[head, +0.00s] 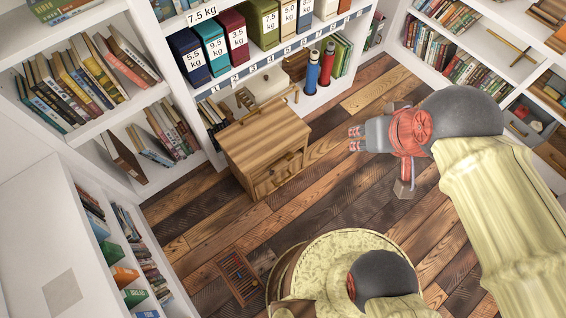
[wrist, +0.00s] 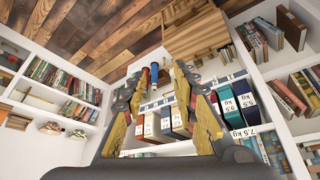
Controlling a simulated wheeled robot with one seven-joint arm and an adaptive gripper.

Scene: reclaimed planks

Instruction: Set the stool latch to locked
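A wooden box-like stool (head: 262,135) with a plank top stands on the floor against the shelves, left of centre in the head view. It also shows at the top of the wrist view (wrist: 195,32). Small fittings show on its front face, but I cannot make out the latch or its setting. My gripper (head: 354,138) is to the right of the stool in the head view, apart from it and pointing left toward it. In the wrist view my gripper (wrist: 158,72) has its fingers spread, with nothing between them.
Shelves with books and weight-labelled binders (head: 265,22) line the back and sides. A red cylinder (head: 312,72) and a blue cylinder (head: 327,64) stand on a low shelf behind the stool. An abacus-like frame (head: 240,274) lies on the floor. The plank floor between stool and gripper is clear.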

